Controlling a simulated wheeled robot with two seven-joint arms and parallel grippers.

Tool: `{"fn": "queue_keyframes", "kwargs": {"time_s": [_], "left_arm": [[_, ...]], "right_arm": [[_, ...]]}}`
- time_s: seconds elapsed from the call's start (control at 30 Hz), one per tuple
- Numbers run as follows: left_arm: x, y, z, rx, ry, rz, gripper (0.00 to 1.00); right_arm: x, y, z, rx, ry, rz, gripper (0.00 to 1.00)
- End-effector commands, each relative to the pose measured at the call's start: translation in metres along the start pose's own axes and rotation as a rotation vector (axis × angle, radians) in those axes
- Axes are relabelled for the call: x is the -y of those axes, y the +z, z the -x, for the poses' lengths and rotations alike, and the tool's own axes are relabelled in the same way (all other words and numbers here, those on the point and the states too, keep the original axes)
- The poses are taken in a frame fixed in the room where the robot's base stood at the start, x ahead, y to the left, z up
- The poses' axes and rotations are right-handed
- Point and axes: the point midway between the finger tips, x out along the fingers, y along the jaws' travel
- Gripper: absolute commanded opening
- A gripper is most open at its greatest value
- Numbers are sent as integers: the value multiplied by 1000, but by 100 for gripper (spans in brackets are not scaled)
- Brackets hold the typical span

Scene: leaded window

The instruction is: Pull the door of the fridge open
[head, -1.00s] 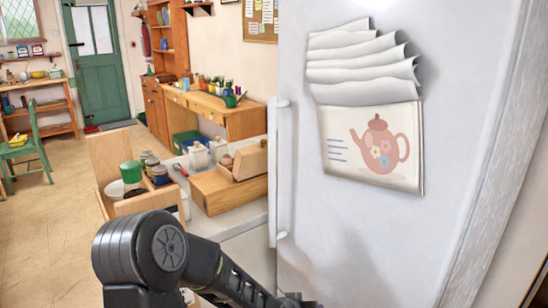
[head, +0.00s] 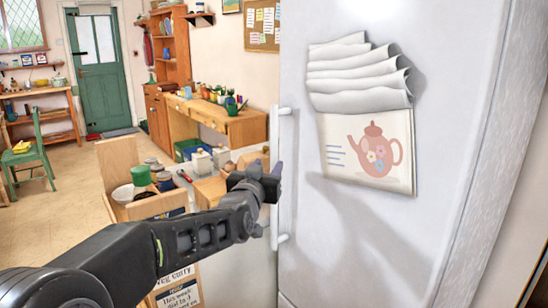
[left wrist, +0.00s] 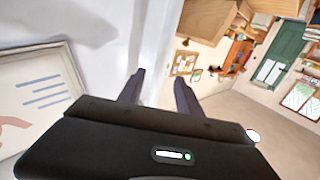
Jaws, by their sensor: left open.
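The white fridge door (head: 440,90) fills the right of the head view. Its long vertical handle (head: 283,239) runs along the door's left edge. My left gripper (head: 272,190) is open at the handle's middle and hides part of it. In the left wrist view, the two dark fingers (left wrist: 159,92) stand apart, pointing at the fridge's edge. A pale vertical strip shows between them; I cannot tell whether it is the handle or whether a finger touches it. The door looks shut. My right gripper is not in view.
A tea towel with a teapot picture (head: 370,150) hangs on the door. Left of the fridge is a counter with wooden boxes and jars (head: 141,175). A wooden desk (head: 240,127) and a green door (head: 103,80) stand farther back. Open floor (head: 50,225) lies at left.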

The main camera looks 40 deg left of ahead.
Motion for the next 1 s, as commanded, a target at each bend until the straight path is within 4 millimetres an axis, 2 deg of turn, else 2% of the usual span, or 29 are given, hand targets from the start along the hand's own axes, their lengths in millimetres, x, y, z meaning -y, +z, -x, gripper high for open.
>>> {"fn": "queue_keyframes", "kwargs": {"time_s": [0.5, 0.87, 1.0], "left_arm": [[1, -1, -67, 2, 0, 3, 41], [0, 1, -72, 1, -1, 2, 41], [0, 1, -72, 1, 0, 2, 30]], "right_arm": [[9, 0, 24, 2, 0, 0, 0], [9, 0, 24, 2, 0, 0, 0], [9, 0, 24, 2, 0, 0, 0]]}}
